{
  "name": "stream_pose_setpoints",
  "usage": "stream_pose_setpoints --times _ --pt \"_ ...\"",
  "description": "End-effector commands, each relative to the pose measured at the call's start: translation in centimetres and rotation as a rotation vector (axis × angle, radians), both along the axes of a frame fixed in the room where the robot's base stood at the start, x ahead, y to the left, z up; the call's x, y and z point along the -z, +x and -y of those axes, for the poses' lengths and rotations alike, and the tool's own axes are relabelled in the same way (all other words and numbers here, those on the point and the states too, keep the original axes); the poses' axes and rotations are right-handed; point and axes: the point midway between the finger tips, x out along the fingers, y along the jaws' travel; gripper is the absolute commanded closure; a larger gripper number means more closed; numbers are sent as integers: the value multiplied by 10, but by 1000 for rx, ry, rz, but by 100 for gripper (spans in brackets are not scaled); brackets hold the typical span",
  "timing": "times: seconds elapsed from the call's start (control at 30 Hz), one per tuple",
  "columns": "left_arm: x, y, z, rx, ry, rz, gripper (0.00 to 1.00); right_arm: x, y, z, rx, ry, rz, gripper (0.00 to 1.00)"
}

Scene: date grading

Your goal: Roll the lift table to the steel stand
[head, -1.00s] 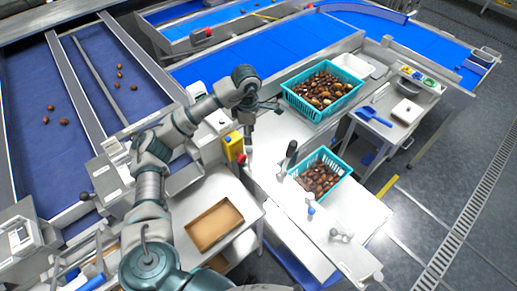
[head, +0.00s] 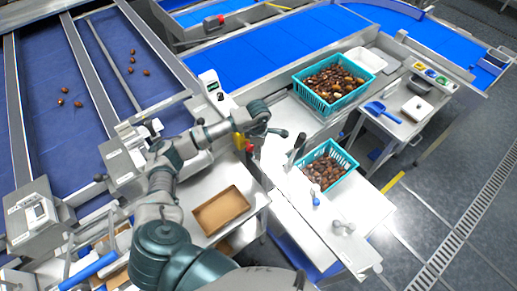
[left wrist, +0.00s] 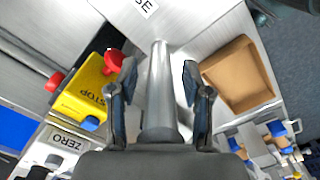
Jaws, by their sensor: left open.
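My left gripper (left wrist: 160,92) is open in the left wrist view, its two dark fingers on either side of a steel bar (left wrist: 160,110). I cannot tell whether they touch it. In the head view, my left wrist is beside a yellow stop box with a red button (head: 239,142), and the fingers are hard to make out. A pale steel table (head: 300,215) with a black upright lever (head: 297,148) stands right of it. A grey side stand (head: 393,126) is further right. I cannot tell for certain which is the lift table or the steel stand. My right gripper is not visible.
A teal crate of dates (head: 331,108) sits at the back, and a smaller one (head: 347,178) lies nearer. A brown tray (head: 221,210) is on the front steel surface; it also shows in the left wrist view (left wrist: 237,75). Open grey floor (head: 430,215) lies at the right.

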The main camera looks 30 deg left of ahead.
Motion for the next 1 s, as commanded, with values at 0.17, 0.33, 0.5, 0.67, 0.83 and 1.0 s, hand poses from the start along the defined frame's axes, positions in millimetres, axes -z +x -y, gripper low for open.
stream_pose_setpoints --times 0.17,0.33,0.5,0.67,0.83,1.0 --pt "9 0 0 0 1 -1 51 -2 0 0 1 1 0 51" --pt "10 0 0 0 1 0 51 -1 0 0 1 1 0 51" --pt "9 0 0 0 1 0 78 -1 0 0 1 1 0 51" --pt "9 1 0 0 1 0 100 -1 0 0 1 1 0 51" --pt "10 2 -2 -1 1 1 100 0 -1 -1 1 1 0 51" --pt "12 9 -18 -5 5 4 100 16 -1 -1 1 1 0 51"
